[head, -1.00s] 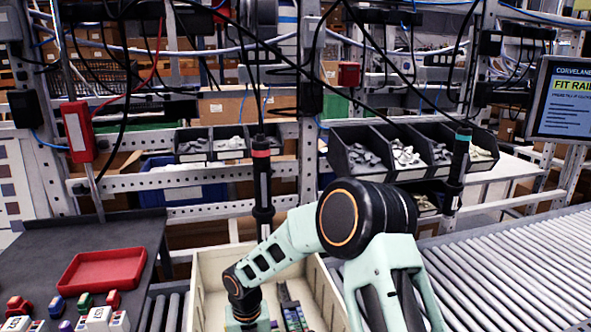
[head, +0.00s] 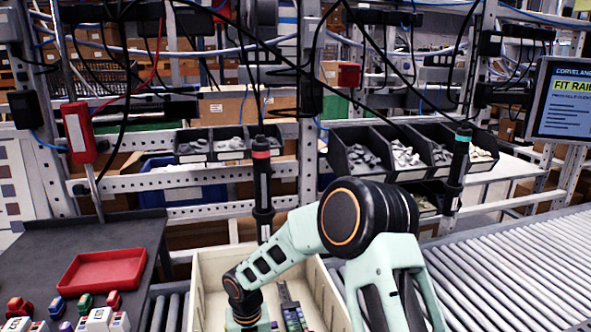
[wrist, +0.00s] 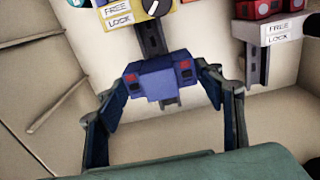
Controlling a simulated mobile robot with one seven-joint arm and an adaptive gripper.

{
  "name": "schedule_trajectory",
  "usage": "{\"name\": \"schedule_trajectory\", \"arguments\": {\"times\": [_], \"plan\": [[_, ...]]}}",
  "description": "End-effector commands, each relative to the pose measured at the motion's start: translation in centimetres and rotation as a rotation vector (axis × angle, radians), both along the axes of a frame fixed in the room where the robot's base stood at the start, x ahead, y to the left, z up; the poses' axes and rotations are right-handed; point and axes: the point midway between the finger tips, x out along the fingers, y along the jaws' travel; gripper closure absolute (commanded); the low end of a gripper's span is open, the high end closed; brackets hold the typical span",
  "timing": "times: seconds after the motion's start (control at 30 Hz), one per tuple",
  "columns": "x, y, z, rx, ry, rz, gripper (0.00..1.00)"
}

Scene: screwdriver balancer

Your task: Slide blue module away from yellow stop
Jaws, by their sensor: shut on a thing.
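The blue module (wrist: 160,84) sits on a dark rail (wrist: 151,38) in the wrist view, with small red marks on its top. My gripper (wrist: 169,88) has one finger on each side of it and is shut on it.
The cream bin's wall (head: 207,263) surrounds my gripper. A second rail (wrist: 255,62) with a FREE/LOCK block (wrist: 267,31) and red parts (wrist: 266,8) lies to the right. A red tray (head: 101,269) is on the dark table at left. A roller conveyor (head: 510,265) runs at right.

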Motion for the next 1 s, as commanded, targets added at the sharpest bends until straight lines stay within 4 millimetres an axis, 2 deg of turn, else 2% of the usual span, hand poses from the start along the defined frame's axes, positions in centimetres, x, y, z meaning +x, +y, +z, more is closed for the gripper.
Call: {"name": "schedule_trajectory", "arguments": {"times": [1.0], "plan": [[-0.64,-0.16,0.00,-0.001,0.002,0.000,0.62]]}}
